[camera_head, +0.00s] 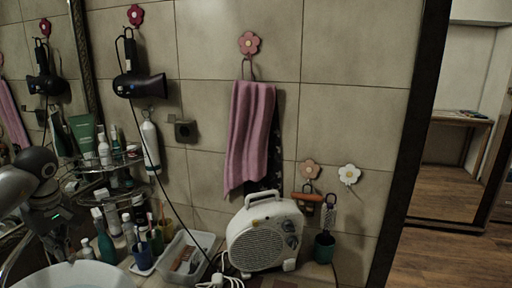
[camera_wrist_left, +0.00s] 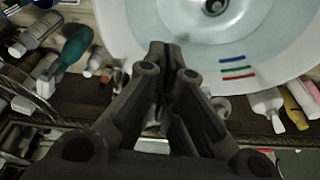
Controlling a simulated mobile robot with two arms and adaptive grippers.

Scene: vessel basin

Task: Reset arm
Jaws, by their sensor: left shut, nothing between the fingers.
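My left arm comes in from the left edge of the head view, with the left gripper (camera_head: 62,250) low beside the white basin (camera_head: 85,276). In the left wrist view the dark fingers of the left gripper (camera_wrist_left: 172,52) are together and empty, pointing at the basin's near rim. The basin (camera_wrist_left: 135,20) shows there with its drain and blue, red and green marks inside. My right gripper is not in view.
Bottles (camera_head: 107,220) and a glass shelf (camera_head: 115,160) crowd the wall near my left arm. A pink towel (camera_head: 250,130) hangs above. Floor (camera_head: 440,255) is open at far right.

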